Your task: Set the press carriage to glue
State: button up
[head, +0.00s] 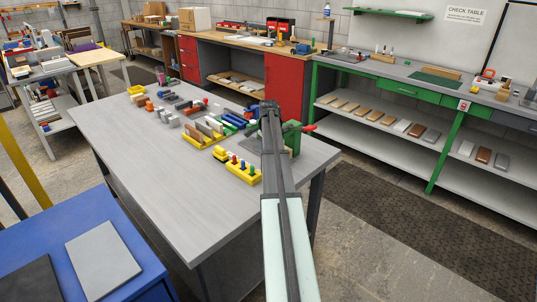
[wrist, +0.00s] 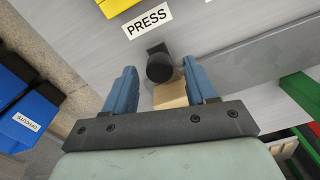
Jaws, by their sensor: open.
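In the wrist view, a white label reading PRESS (wrist: 148,23) lies on the grey surface. Below it, a round black knob (wrist: 160,68) shows between the fingertips of my gripper (wrist: 160,76). A tan block (wrist: 170,95) sits just behind the knob, partly hidden by the gripper's dark bar. The blue fingers are spread apart on either side of the knob; contact with it cannot be told. I cannot tell whether the knob belongs to the press carriage, and no glue marking is readable. In the head view, my arm reaches over a green fixture (head: 293,138) at the worktable's right end.
The grey worktable (head: 150,165) carries yellow racks (head: 247,174) and several small parts; its near left area is clear. In the wrist view, blue bins (wrist: 35,115) are at left, a grey bar (wrist: 240,65) at right and a yellow part (wrist: 117,6) at top.

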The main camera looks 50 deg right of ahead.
jog(key=shift+c, duration=0.2)
grip_shut()
dwell(0.4)
